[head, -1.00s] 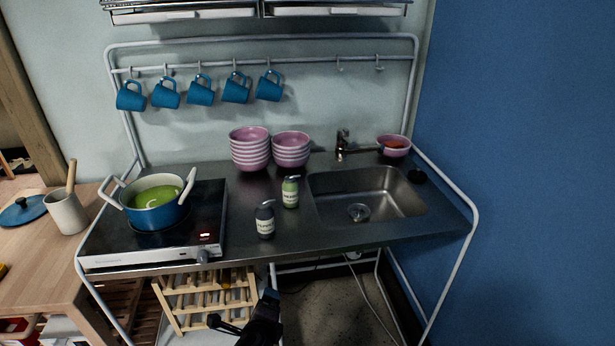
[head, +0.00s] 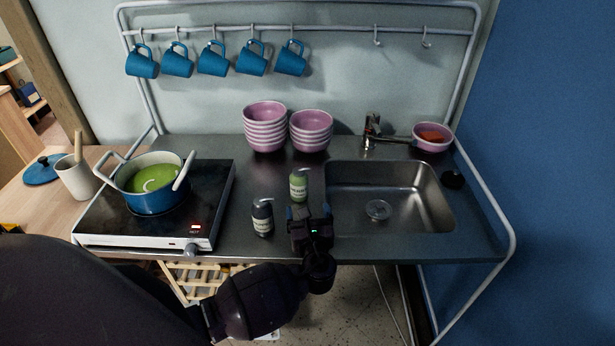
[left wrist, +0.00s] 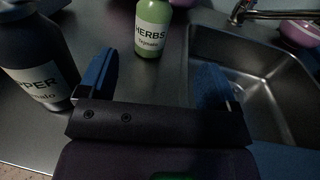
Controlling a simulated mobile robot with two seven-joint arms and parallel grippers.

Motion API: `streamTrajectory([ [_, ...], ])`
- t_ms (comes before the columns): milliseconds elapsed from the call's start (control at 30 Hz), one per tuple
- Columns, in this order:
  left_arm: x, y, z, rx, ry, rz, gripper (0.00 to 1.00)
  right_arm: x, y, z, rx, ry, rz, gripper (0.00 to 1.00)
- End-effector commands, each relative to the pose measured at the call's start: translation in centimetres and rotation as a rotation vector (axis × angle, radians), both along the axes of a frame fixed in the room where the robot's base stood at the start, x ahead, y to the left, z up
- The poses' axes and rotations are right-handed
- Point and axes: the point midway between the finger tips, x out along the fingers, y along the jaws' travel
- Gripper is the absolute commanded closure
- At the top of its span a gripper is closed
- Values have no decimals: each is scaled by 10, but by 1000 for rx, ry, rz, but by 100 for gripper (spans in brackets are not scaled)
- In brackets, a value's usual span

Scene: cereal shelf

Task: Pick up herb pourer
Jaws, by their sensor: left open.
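The herb pourer (head: 299,186) is a green bottle with a white label and a dark spout, upright on the steel counter between the hob and the sink. In the left wrist view the herb pourer (left wrist: 153,28) reads "HERBS" and stands ahead, between the lines of the blue fingers. My left gripper (head: 309,212) is open and empty, just in front of the bottle and apart from it. Its two blue fingers (left wrist: 155,80) show in the left wrist view. My right gripper is not in view.
A dark pepper pourer (head: 262,219) stands close left of my left gripper. The sink (head: 400,190) is to the right, the hob (head: 215,190) with a blue pot (head: 155,198) to the left. Stacked pink bowls (head: 265,130) stand behind.

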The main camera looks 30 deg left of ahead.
Motion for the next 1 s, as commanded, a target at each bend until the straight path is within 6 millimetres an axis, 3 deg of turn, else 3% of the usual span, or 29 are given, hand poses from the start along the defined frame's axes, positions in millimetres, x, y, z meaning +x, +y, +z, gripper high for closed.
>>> streamTrajectory([
  [333, 34, 29, 0, 5, 0, 1, 16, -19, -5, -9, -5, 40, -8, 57],
  [567, 44, 39, 0, 3, 1, 1, 16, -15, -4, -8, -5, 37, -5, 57],
  [1000, 76, 74, -5, 2, 1, 1, 16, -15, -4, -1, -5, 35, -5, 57],
])
